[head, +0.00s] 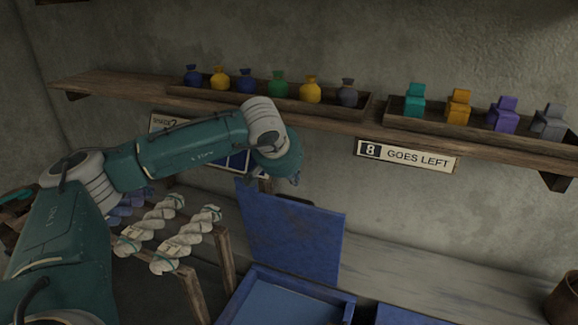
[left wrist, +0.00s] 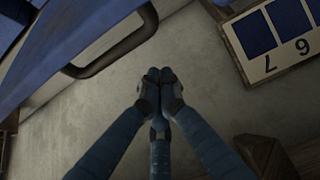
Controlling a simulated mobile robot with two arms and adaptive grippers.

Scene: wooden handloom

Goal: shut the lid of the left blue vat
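The left blue vat (head: 258,281) stands open at the bottom centre of the head view, with blue inside. Its blue lid (head: 292,235) is raised, standing up at the back and leaning a little. My left gripper (head: 294,179) is just above the lid's top edge in the head view, mostly hidden by my wrist. In the left wrist view my left gripper (left wrist: 159,78) has its fingertips together with nothing between them. The lid (left wrist: 75,45) and its dark handle (left wrist: 118,48) lie to the upper left, apart from the fingers. My right gripper is not in view.
A rack with pale twisted skeins (head: 185,240) stands left of the vat. A wall shelf (head: 130,84) with small bags and coloured blocks runs above. A numbered chart (left wrist: 275,35) is near the gripper. Another blue surface (head: 415,315) shows at bottom right.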

